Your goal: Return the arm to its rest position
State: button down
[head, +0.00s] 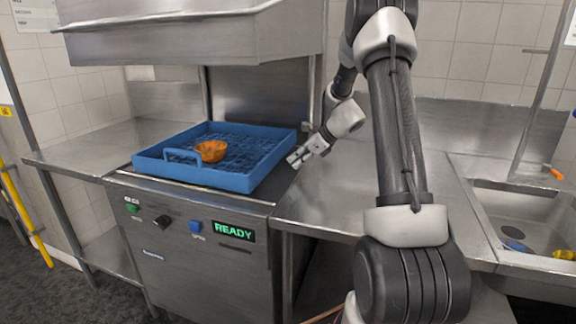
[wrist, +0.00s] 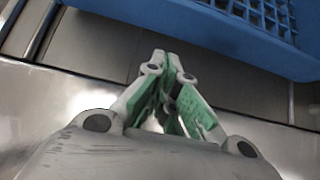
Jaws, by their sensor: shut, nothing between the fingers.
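My arm reaches up and bends over to the left in the head view. My gripper (head: 297,160) is beside the right side of the blue rack, above the seam between the dishwasher and the steel counter. In the wrist view my gripper (wrist: 168,62) shows its green-padded fingers meeting at the tips, with nothing between them. The blue rack (head: 222,182) sits in the dishwasher under the raised hood, with an orange bowl (head: 211,151) in it. A corner of the blue rack (wrist: 215,40) also shows in the wrist view, apart from the fingertips.
The dishwasher (head: 190,235) has a panel reading READY. Its raised hood (head: 190,40) hangs above the rack. A steel counter (head: 325,195) runs right to a sink (head: 530,220) holding a few small items. A bare counter (head: 90,148) lies at left.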

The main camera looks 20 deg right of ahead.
jog(key=v, duration=0.7)
jog(key=s+f+n, duration=0.1)
jog(key=s+f+n+g, duration=0.1)
jog(key=s+n, duration=0.1)
jog(key=s+f+n, duration=0.1)
jog(key=n, duration=0.1)
jog(key=shift+s+d+f+g, duration=0.15)
jog(key=shift+s+d+g, duration=0.05)
jog(key=shift+s+g, duration=0.2)
jog(key=s+n, duration=0.2)
jog(key=s+n+g, duration=0.1)
jog(key=s+n, duration=0.1)
jog(key=s, duration=0.1)
jog(key=s+a+r+n+g+h, duration=0.1)
jog(key=s, duration=0.1)
jog(key=shift+s+a+n, duration=0.1)
jog(key=shift+s+n, duration=0.1)
jog(key=shift+n, duration=0.2)
jog(key=s+a+r+n+h, duration=0.1)
jog(key=s+a+r+n, duration=0.2)
jog(key=s, duration=0.4)
jog(key=s+a+r+n+t+h, duration=0.1)
jog(key=s+a+r+n+h, duration=0.1)
jog(key=s+r+n, duration=0.3)
jog(key=s+a+r+n+h, duration=0.2)
jog(key=s+a+r+n, duration=0.2)
jog(key=s+n, duration=0.4)
jog(key=s+r, duration=0.1)
jog(key=s, duration=0.2)
jog(key=shift+t, duration=0.4)
